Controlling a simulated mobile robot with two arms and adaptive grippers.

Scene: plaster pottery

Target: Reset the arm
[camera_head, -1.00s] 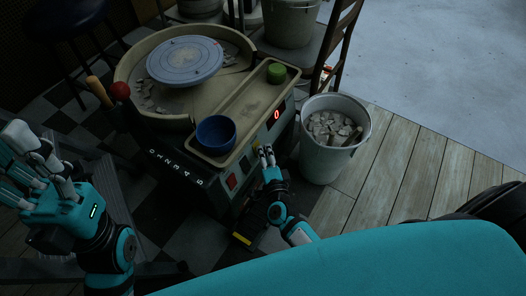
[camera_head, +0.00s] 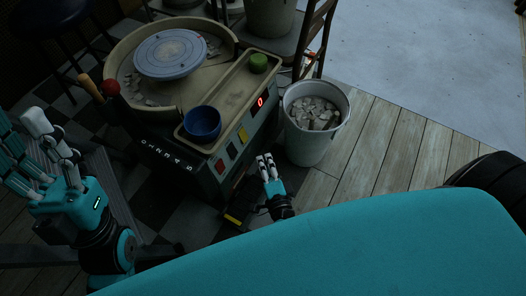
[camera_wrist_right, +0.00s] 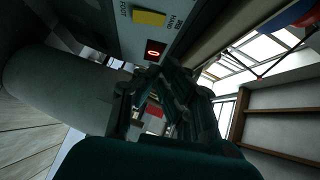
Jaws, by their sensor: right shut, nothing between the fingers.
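My right gripper (camera_head: 267,163) is in the lower middle of the head view, shut and empty. It is in front of the pottery wheel machine's panel (camera_head: 228,158), left of the white bucket, with a visible gap to the panel's buttons. In the right wrist view its dark fingers (camera_wrist_right: 168,98) fill the middle, below the red display (camera_wrist_right: 155,51) and yellow button (camera_wrist_right: 149,18). My left gripper (camera_head: 38,158) is at the left of the head view, its fingers spread open and empty.
The wheel head (camera_head: 170,55) sits in its basin. The white bucket (camera_head: 308,148) holds pale shards. A chair (camera_head: 318,40) stands behind.

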